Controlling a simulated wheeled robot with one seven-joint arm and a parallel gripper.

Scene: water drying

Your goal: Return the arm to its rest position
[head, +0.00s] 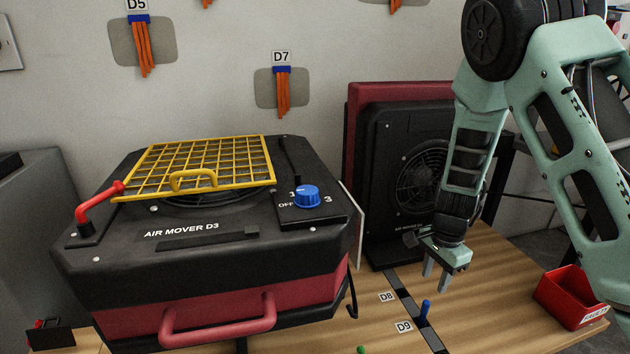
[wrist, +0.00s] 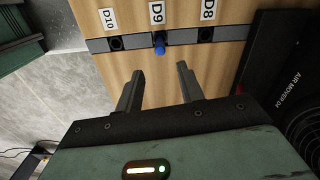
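My gripper (head: 436,274) hangs from the pale green arm at the right of the head view. It points down above the wooden bench, beside the second air mover. In the wrist view my gripper (wrist: 158,82) has its two fingers apart with nothing between them. A blue peg (head: 425,308) stands at the D9 place on the dark strip. The peg also shows in the wrist view (wrist: 159,47), beyond the fingertips and apart from them.
Air mover D3 (head: 200,275) with a yellow grille (head: 200,165) and blue knob (head: 307,196) stands at left. Another black air mover (head: 400,165) stands behind my gripper. A red bin (head: 573,297) sits at the bench's right. Bare wood (head: 490,300) lies between strip and bin.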

